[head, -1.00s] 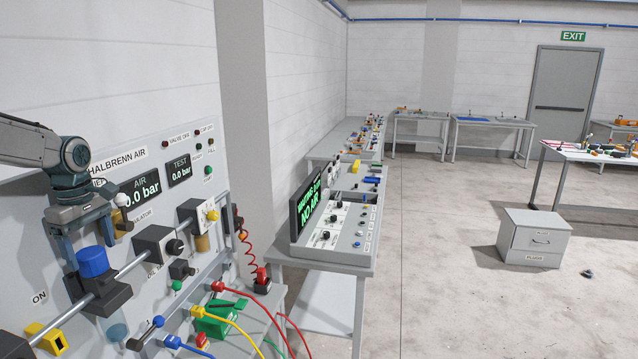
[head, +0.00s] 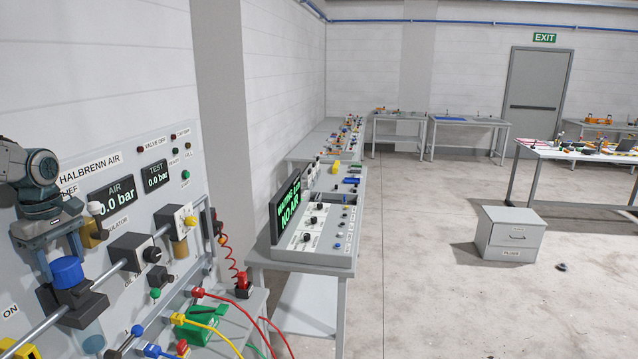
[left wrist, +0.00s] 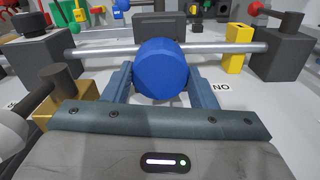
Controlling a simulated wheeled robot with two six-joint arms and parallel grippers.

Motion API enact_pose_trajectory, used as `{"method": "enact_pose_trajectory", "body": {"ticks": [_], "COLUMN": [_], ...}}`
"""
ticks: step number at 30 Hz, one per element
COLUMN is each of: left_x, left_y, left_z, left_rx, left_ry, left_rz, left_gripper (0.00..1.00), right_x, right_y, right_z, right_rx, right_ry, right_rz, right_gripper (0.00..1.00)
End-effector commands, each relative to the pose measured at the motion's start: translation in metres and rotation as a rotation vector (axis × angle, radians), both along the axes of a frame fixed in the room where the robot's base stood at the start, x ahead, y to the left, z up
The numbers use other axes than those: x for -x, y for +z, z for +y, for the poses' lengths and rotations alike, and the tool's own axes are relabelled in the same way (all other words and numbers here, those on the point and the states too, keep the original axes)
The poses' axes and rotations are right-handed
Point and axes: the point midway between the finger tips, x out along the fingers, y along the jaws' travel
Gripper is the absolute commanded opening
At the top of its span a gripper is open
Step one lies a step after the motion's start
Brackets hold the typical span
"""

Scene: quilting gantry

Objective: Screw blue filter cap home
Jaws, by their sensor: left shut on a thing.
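The blue filter cap (head: 67,270) sits on the dark filter head in the pipe at the lower left of the head view. In the left wrist view the cap (left wrist: 161,70) shows large and faceted between the two fingers. My left gripper (head: 62,264) reaches down from above and is shut on the cap; it also shows in the left wrist view (left wrist: 158,84). A translucent bowl (head: 92,338) hangs below the filter head. The cap's thread and seat are hidden. My right gripper is not in view.
The grey pipe (head: 113,266) runs through the filter and a regulator block (head: 130,256) along the panel. The AIR display (head: 119,194) reads 0.0 bar. Coloured hoses (head: 215,332) lie at the front. A second bench with a NO AIR screen (head: 287,207) stands to the right, beside open floor.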

Motion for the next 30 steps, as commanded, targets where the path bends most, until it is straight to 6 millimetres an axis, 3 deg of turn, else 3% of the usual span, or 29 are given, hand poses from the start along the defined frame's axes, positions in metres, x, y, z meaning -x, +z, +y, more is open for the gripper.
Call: {"method": "enact_pose_trajectory", "body": {"ticks": [5,16,24,30], "left_x": [0.0001,0.0001,-0.0001,-0.0001], "left_y": [-0.0004,-0.0005,-0.0007,-0.0008], "left_z": [-0.0003,-0.0004,-0.0005,-0.0005], "left_rx": [0.001,0.001,0.002,0.001], "left_ry": [-0.173,-0.215,-0.473,-0.537], "left_rz": [0.001,0.001,0.001,0.001], "left_gripper": [0.20,0.20,0.20,0.20], "right_x": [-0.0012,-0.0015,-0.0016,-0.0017], "right_y": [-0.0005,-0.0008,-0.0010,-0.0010], "right_z": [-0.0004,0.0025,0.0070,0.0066], "right_rx": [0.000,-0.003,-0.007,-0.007], "right_ry": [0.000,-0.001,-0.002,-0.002], "right_rz": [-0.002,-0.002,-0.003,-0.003], "right_gripper": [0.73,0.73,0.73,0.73]}}
